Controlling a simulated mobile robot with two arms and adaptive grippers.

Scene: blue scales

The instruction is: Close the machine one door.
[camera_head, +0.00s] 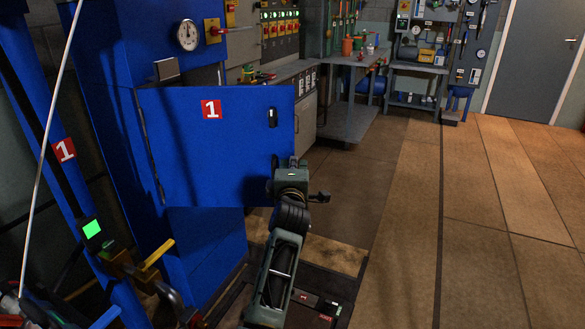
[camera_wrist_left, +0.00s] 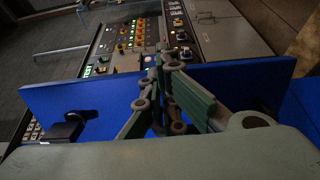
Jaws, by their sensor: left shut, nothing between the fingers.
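The machine one door (camera_head: 230,160) is a blue panel with a red "1" label and a black handle slot. It stands open, swung out from its hinge on the blue cabinet (camera_head: 195,235). My left gripper (camera_head: 283,165) is at the door's lower free corner, overlapping it in the head view. The door (camera_wrist_left: 80,97) spans the left wrist view, with a black handle at left. There my left gripper (camera_wrist_left: 160,72) is shut with nothing held, its fingers in front of the panel. Contact cannot be told. My right gripper is not in view.
A blue post (camera_head: 50,130) with a "1" sign and yellow levers (camera_head: 150,258) stand at the left. A control panel (camera_head: 280,35) and grey workbench (camera_head: 350,115) lie behind the door. The floor at the right (camera_head: 480,220) is clear.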

